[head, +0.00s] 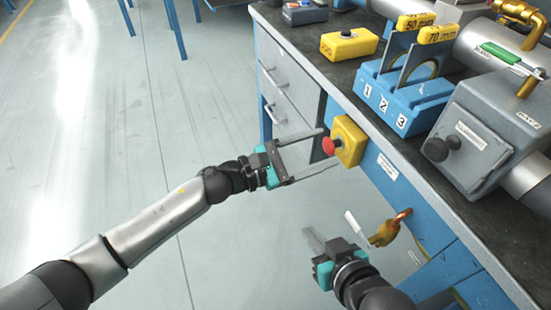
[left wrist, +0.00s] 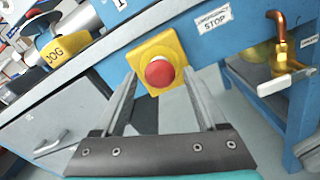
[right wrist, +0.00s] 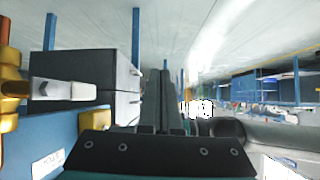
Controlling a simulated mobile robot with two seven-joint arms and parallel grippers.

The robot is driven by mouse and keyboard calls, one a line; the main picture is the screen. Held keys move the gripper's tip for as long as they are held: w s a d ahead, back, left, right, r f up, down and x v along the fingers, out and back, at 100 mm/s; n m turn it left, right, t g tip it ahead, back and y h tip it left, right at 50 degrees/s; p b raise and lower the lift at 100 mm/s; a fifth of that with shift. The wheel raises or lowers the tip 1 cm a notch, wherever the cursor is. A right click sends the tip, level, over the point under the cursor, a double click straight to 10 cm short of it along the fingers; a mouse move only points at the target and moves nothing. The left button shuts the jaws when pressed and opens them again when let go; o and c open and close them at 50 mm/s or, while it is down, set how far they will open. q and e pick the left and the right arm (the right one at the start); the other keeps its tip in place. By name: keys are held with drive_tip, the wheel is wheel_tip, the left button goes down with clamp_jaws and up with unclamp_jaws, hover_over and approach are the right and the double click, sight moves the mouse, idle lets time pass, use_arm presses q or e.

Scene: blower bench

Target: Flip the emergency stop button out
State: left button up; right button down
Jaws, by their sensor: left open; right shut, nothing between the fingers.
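The emergency stop is a red mushroom button (head: 329,146) on a yellow box (head: 350,139), fixed to the blue front of the bench. In the left wrist view the red button (left wrist: 159,72) sits on its yellow plate (left wrist: 178,47), between and just beyond the fingertips. My left gripper (head: 327,150) is open, with its fingers on either side of the button; I cannot tell whether they touch it. My right gripper (head: 312,238) is shut and empty, lower and nearer, left of the brass valve. It also shows in the right wrist view (right wrist: 158,80).
A brass valve with a white lever (head: 384,233) sticks out below the button. The bench top (head: 300,37) holds a yellow box (head: 349,43), a blue numbered rack (head: 400,97) and a grey knobbed box (head: 480,128). The floor to the left is clear.

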use_arm(q)
drive_tip(key=p+v, duration=0.2)
drive_tip(key=v, duration=1.3)
drive_tip(key=shift+a, duration=0.15)
use_arm(e)
drive_tip(key=s+d+g+h, duration=0.2)
drive_tip(key=s+d+g, duration=0.1)
drive_tip(key=d+g, duration=0.1)
drive_tip(key=shift+s+d+m+h, duration=0.3)
drive_tip(key=shift+s+d, duration=0.1)
drive_tip(key=shift+d, duration=0.25)
use_arm(q)
drive_tip(key=shift+r, duration=0.1)
use_arm(e)
drive_tip(key=shift+r, duration=0.1)
